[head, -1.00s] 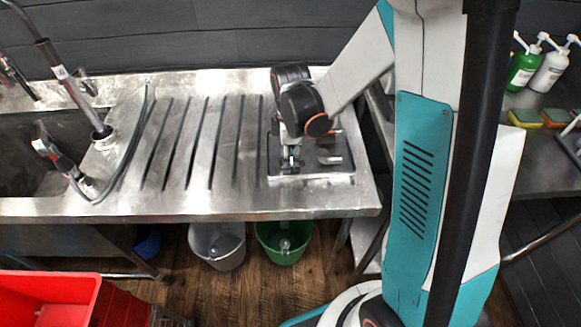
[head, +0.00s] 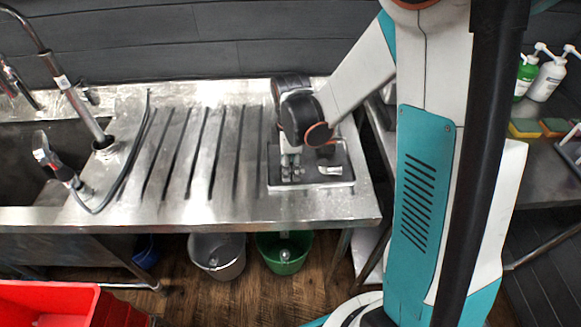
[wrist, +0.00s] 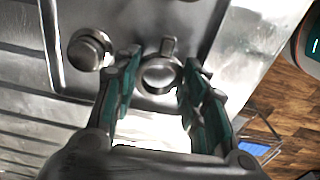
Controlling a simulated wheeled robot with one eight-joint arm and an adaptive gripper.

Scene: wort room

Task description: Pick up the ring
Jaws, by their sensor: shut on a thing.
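The ring (wrist: 160,74) is a small round shiny metal piece with a short stub on its far side. In the wrist view it sits between the fingertips of my gripper (wrist: 160,76), whose teal-padded fingers are shut on it. In the head view my gripper (head: 291,172) points down at the left part of a shallow metal tray (head: 345,184). The ring is too small to make out there. I cannot tell whether it still touches the tray.
A round metal piece (wrist: 90,49) lies left of the ring in the wrist view. The tray stands on the steel drainboard (head: 225,208), near its right end. A faucet (head: 78,100) and sink are at left. Buckets (head: 284,252) stand on the floor below.

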